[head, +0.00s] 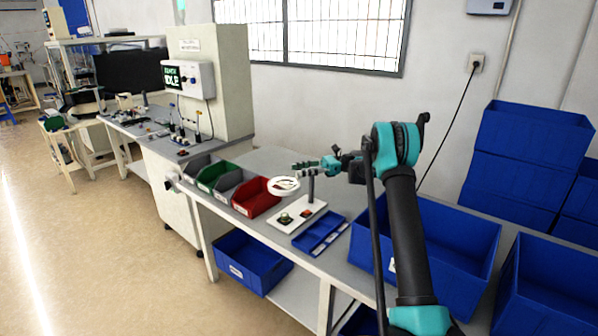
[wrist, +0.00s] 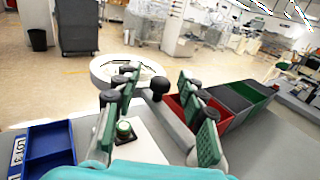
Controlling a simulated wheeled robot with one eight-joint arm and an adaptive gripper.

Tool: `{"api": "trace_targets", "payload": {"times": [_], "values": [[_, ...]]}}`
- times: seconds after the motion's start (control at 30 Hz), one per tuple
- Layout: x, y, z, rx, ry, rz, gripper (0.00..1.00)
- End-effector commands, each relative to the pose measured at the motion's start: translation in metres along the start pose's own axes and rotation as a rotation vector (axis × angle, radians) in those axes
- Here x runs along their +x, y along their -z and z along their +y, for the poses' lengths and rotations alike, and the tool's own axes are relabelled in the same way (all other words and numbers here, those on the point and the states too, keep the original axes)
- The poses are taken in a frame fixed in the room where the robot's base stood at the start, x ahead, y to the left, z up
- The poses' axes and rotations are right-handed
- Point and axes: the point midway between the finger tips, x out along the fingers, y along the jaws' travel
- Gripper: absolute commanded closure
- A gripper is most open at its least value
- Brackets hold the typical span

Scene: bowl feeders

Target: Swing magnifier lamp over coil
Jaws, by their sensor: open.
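The magnifier lamp (head: 284,187) is a white ring on an arm from a dark post, which stands on a white base plate (head: 313,208). The ring also shows in the wrist view (wrist: 104,68), partly behind my fingers. A small round green part, apparently the coil (head: 285,218), sits on the plate; it also shows in the wrist view (wrist: 124,129). In the head view the ring appears beyond the coil, near the red bin. My gripper (head: 304,170) is open above the lamp. A black knob (wrist: 159,86) shows between its fingers; contact cannot be told.
A red bin (head: 256,197) stands left of the lamp, with grey and green bins beyond. A blue divided tray (head: 321,235) lies right of the plate. Large blue crates (head: 450,240) stand at the right. The grey bench top is clear behind the bins.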

Motion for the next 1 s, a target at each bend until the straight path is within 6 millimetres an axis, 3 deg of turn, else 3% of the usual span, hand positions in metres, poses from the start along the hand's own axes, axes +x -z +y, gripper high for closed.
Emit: {"api": "trace_targets", "payload": {"times": [0.43,1.0], "values": [[-0.064,0.001,0.000,0.000,0.002,0.000,0.59],[-0.060,-0.007,0.007,-0.070,0.054,0.079,0.59]]}}
